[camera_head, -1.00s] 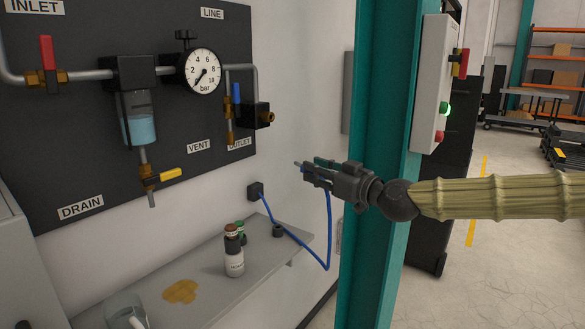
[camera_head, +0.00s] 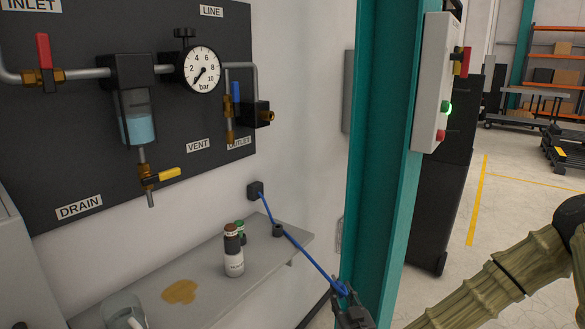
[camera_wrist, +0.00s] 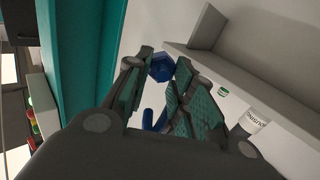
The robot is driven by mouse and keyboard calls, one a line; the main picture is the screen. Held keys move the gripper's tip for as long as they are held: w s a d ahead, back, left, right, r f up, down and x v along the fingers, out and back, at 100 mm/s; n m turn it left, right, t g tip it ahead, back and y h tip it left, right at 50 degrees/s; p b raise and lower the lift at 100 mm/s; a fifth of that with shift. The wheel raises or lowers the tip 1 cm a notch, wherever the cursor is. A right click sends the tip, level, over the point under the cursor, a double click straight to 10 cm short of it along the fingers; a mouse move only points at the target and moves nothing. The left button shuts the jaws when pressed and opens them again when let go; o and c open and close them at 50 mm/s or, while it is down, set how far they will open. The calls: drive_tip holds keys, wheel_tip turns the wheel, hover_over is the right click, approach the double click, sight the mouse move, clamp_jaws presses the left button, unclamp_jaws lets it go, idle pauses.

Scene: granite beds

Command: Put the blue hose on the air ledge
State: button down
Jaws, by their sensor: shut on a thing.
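The blue hose (camera_head: 305,253) runs from a black wall block, nearly straight down and right, to my gripper (camera_head: 350,306). My gripper is low at the bottom edge of the head view, in front of the teal post and right of the ledge. In the wrist view, my gripper (camera_wrist: 160,80) is shut on the hose, whose blue part (camera_wrist: 161,67) shows between the fingertips. The air ledge (camera_head: 215,268) is a grey shelf on the wall below the panel; it also shows in the wrist view (camera_wrist: 235,75). The hose passes over its right end.
A yellow-brown puddle (camera_head: 180,291) lies between. The teal post (camera_head: 378,150) stands close on the right.

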drive_tip(key=s+d+f+m+h, duration=0.1)
drive_tip(key=s+d+f, duration=0.1)
drive_tip(key=s+f, duration=0.4)
drive_tip(key=s+d+f+h, duration=0.1)
drive_tip(key=s+d+f, duration=0.1)
drive_tip(key=s+f, duration=0.5)
drive_tip(key=shift+s+d+f+m+h, duration=0.2)
drive_tip(key=shift+d+f+m+h, duration=0.05)
drive_tip(key=shift+f+m+h, duration=0.2)
idle(0.8)
